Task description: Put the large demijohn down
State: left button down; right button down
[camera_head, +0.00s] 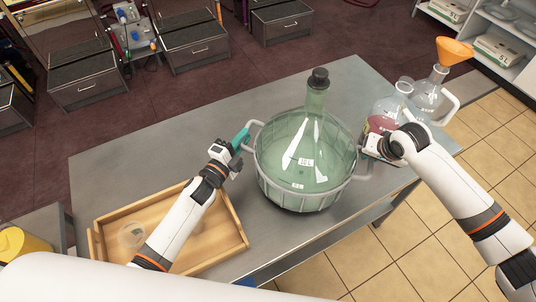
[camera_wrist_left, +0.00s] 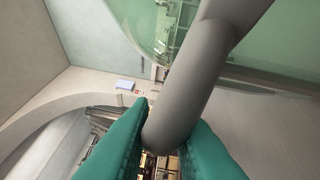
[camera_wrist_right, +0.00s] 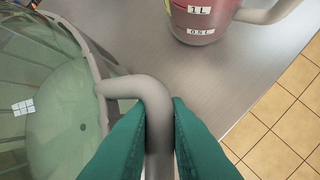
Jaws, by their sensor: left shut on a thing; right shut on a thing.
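The large demijohn (camera_head: 306,150) is a green glass bottle with a black stopper, in a grey basket with a handle on each side. It is over the middle of the metal table and looks about upright; I cannot tell whether its base touches the top. My left gripper (camera_head: 242,139) is shut on the left handle (camera_head: 255,127), which shows between its teal fingers in the left wrist view (camera_wrist_left: 200,75). My right gripper (camera_head: 366,160) is shut on the right handle, a bent grey bar in the right wrist view (camera_wrist_right: 152,105). The demijohn's underside is hidden.
A flask of red liquid (camera_head: 385,112) stands close beyond my right gripper, with a clear flask (camera_head: 428,97) and orange funnel (camera_head: 454,51) behind it. A wooden tray (camera_head: 236,240) lies at the front left. The table's (camera_head: 120,168) back left is clear.

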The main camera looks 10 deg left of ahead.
pick_arm(q)
jog(key=shift+d+f+b, duration=0.15)
jog(key=shift+f+b, duration=0.2)
jog(key=shift+b, duration=0.2)
pick_arm(e)
jog(key=shift+a+f, duration=0.1)
jog(key=shift+f, duration=0.35)
pick_arm(q)
jog(key=c, duration=1.8)
grip_release()
jog(key=shift+f, duration=0.35)
pick_arm(e)
jog(key=c, duration=1.8)
grip_release()
jog(key=shift+f, duration=0.3)
pick_arm(q)
jog(key=o, duration=0.4)
jog(key=shift+s+r, duration=0.15)
jog(key=shift+s, duration=0.05)
pick_arm(e)
jog(key=o, duration=0.4)
jog(key=shift+s+r, duration=0.15)
jog(key=shift+r, duration=0.05)
pick_arm(q)
jog(key=shift+o, duration=0.2)
pick_arm(e)
jog(key=shift+s, duration=0.1)
pick_arm(q)
jog(key=shift+s, duration=0.1)
